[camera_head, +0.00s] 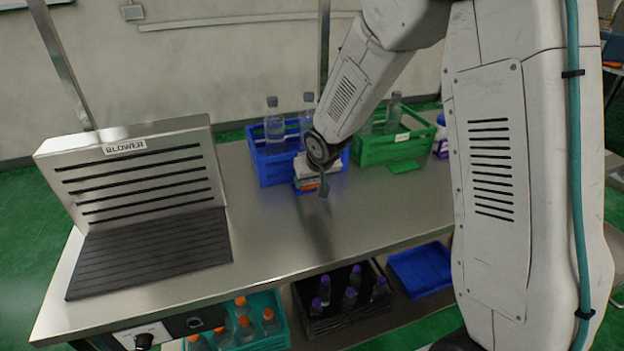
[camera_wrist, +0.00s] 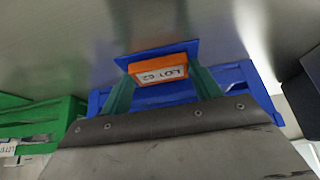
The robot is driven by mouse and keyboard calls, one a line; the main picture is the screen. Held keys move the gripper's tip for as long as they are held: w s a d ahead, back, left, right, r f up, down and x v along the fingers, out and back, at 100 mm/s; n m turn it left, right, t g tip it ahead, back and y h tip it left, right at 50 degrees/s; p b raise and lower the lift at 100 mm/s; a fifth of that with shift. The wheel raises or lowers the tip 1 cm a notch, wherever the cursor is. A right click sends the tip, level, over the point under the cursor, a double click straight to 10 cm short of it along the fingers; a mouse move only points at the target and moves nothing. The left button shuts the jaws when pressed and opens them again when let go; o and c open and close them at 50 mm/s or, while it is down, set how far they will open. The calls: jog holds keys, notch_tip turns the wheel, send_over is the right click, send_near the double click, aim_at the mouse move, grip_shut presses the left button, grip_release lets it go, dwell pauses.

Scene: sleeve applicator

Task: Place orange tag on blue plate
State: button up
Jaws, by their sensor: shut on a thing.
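In the wrist view, the orange tag (camera_wrist: 160,79), with a white label reading "LOT C2", is between the two green fingers of my gripper (camera_wrist: 159,82). My gripper is shut on it. The small flat blue plate (camera_wrist: 158,52) shows directly behind the tag and sticks out past its upper edge and sides. The tag overlaps the plate in the picture; I cannot tell whether they touch. In the head view, the end of my arm is in front of the blue crate (camera_head: 272,166), where small white, orange and blue parts show beside it.
The blue crate holds clear bottles. A blower (camera_head: 150,190) stands on the left of the metal table (camera_head: 270,240). Crates with bottles sit below. The table's middle is clear.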

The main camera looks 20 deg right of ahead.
jog(key=shift+f, duration=0.1)
jog(key=o, duration=0.9)
jog(key=shift+o, duration=0.2)
jog(key=v, duration=1.2)
jog(key=shift+r, duration=0.25)
jog(key=s+d+r+g, duration=0.1)
jog(key=s+r, duration=0.2)
jog(key=s, duration=0.7)
jog(key=s+d+r+g, duration=0.1)
jog(key=s+r+g, duration=0.1)
jog(key=s, duration=0.9)
jog(key=s+d+r+g, duration=0.1)
jog(key=s+r, duration=0.3)
jog(key=s, duration=0.7)
jog(key=shift+r+g, duration=0.2)
jog(key=shift+g, duration=0.2)
jog(key=shift+s, duration=0.1)
